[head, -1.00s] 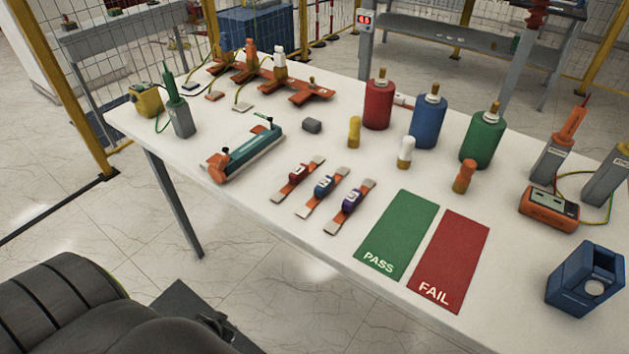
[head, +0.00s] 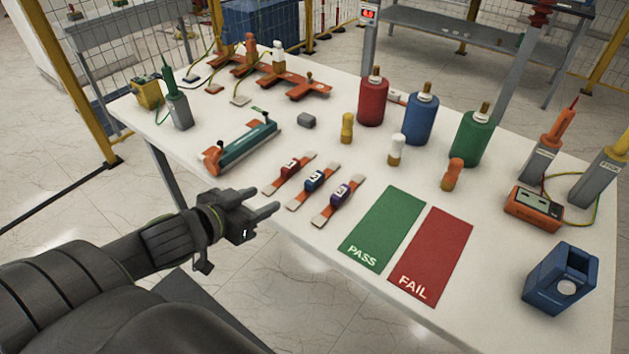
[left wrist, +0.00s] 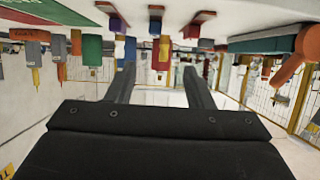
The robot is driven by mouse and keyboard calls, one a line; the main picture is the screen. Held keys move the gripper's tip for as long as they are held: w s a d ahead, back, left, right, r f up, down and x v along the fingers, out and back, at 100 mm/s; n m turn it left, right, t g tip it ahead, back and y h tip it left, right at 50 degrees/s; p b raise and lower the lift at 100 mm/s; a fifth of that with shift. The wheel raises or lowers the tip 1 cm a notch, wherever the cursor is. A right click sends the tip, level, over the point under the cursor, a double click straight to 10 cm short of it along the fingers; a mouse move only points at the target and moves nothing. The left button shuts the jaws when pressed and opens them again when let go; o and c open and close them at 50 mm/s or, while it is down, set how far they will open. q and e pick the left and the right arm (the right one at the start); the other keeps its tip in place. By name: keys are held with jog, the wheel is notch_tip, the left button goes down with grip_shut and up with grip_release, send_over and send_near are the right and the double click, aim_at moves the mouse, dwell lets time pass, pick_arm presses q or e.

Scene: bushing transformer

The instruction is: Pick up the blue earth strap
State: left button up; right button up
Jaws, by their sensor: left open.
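Three earth straps lie side by side near the front edge of the white table. The blue earth strap (head: 314,181) is the middle one, with the red strap (head: 289,168) to its left and the purple strap (head: 340,193) to its right. My left gripper (head: 275,200) is open and empty, in front of the table's edge and close to the near ends of the straps, not touching them. In the left wrist view its two fingers (left wrist: 160,80) are spread apart, and the blue strap (left wrist: 161,28) shows beyond them, upside down. My right gripper is not in view.
A green PASS mat (head: 384,228) and a red FAIL mat (head: 436,252) lie right of the straps. A teal device (head: 245,144) lies behind left. Red (head: 373,100), blue (head: 421,119) and green (head: 472,138) cylinders stand behind. A blue box (head: 560,278) stands at the right.

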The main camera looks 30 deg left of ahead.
pick_arm(q)
jog(key=b, duration=0.2)
send_near(310, 181)
jog(key=x, duration=0.4)
jog(key=shift+w+a+r, duration=0.1)
jog(key=shift+a+r, duration=0.1)
jog(key=shift+d+f+x, duration=0.1)
jog(key=shift+x, duration=1.5)
jog(key=shift+d+f+x, duration=0.15)
jog(key=shift+x, duration=1.45)
jog(key=shift+r, duration=0.1)
grip_shut()
